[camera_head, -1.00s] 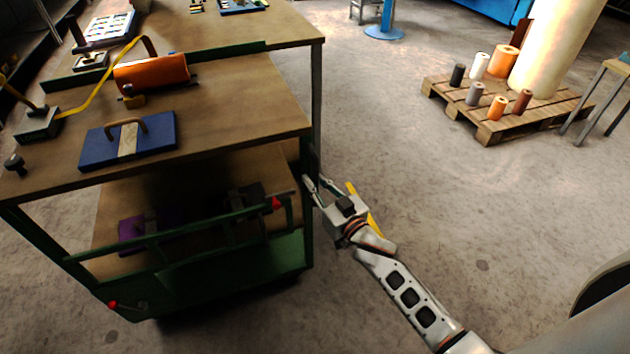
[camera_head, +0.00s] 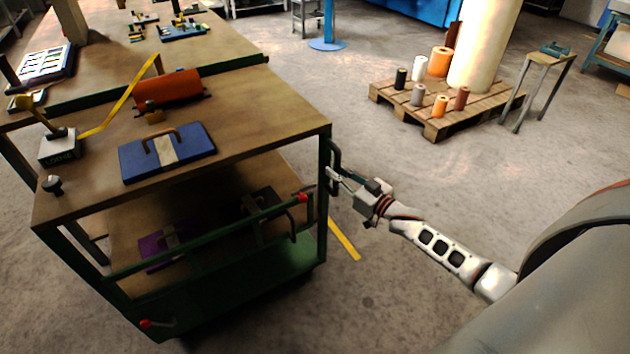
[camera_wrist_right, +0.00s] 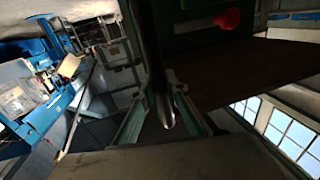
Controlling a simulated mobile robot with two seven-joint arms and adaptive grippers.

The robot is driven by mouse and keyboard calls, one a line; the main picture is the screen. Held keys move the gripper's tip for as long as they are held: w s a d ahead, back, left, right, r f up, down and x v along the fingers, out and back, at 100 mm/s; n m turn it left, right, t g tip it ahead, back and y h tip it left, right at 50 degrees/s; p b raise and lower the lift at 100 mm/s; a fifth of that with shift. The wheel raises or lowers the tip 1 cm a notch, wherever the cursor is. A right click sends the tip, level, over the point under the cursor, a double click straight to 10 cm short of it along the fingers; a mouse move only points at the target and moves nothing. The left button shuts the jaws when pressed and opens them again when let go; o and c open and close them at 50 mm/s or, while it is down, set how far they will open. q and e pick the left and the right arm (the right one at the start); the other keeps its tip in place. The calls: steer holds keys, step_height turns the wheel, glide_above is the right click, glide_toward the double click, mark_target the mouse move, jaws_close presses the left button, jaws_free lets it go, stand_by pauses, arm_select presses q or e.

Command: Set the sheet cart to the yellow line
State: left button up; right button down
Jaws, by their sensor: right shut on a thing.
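The sheet cart (camera_head: 275,125) is a green frame with a wooden top and a lower shelf, at left and centre in the head view. A dark upright handle (camera_head: 336,154) stands on its right side. My right gripper (camera_head: 334,174) is shut on this handle; in the wrist view the handle (camera_wrist_right: 157,70) runs between its two fingers (camera_wrist_right: 163,118). The yellow line (camera_head: 345,241) lies on the floor just right of the cart's lower right side, partly hidden by the cart. My left gripper is out of view.
On the cart lie a blue die (camera_head: 190,155), an orange roll (camera_head: 168,90) and a grey block (camera_head: 60,148). A wooden bench (camera_head: 215,42) stands behind it. A pallet (camera_head: 432,127) with rolls stands at back right. Open floor lies between cart and pallet.

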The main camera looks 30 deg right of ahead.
arm_select(q)
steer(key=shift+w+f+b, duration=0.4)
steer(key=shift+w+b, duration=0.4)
steer(key=shift+b, duration=1.3)
arm_select(e)
steer(key=d, duration=1.7)
steer(key=shift+w, duration=0.35)
steer(key=c, duration=2)
jaws_free()
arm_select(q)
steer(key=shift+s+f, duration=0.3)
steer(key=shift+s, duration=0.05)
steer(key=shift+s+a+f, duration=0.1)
arm_select(e)
steer(key=shift+s, duration=0.1)
steer(key=v, duration=1.1)
steer(key=shift+s+d, duration=0.2)
steer(key=shift+s, duration=0.2)
